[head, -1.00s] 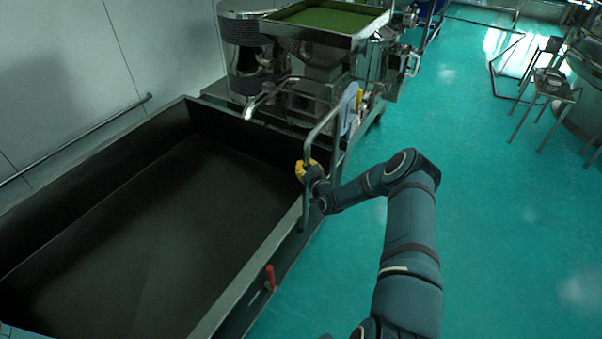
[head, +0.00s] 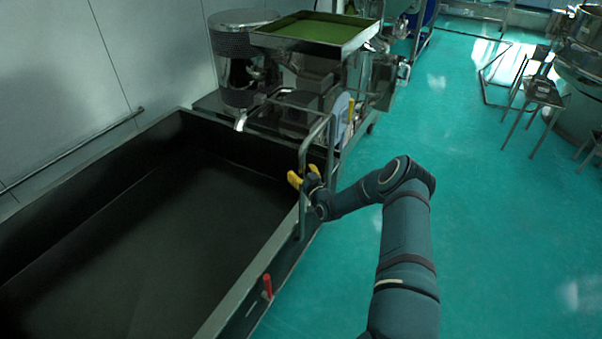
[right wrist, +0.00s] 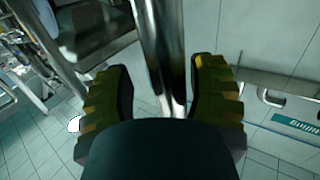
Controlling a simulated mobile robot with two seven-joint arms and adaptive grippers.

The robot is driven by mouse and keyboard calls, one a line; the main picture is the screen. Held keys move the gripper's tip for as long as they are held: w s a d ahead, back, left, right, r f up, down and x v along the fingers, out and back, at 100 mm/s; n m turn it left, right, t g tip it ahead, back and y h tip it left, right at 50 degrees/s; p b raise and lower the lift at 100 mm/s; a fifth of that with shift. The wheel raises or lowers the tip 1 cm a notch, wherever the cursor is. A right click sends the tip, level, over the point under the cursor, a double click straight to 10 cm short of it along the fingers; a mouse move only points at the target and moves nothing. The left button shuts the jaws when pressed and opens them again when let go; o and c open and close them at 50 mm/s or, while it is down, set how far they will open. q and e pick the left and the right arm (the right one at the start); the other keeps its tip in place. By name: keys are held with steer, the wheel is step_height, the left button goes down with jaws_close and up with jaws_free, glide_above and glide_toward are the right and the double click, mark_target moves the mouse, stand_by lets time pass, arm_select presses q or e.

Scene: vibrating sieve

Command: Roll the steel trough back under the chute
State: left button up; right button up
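The steel trough (head: 228,312) is a long, deep, dark basin filling the left of the head view, its far end close against the sieve machine. A metal chute spout (head: 243,118) of the machine reaches over the trough's far end. A bent tube handle (head: 331,150) stands at the trough's far right corner. My right gripper (head: 303,179) is at this handle, its yellow fingers apart. In the right wrist view the fingers (right wrist: 163,90) stand on either side of the shiny handle bar (right wrist: 160,40), with gaps on both sides. My left gripper is out of view.
The vibrating sieve with a green-filled tray (head: 315,30) stands beyond the trough. A wall with a rail (head: 75,148) runs along the left. A red lever (head: 267,285) sticks up at the trough's right side. The teal floor to the right is clear up to stools (head: 540,90).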

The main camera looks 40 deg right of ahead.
steer(key=shift+w+a+r, duration=0.1)
steer(key=shift+a, duration=0.05)
steer(key=s+a, duration=0.2)
steer(key=s, duration=0.9)
steer(key=shift+s+a, duration=0.15)
steer(key=shift+s, duration=0.25)
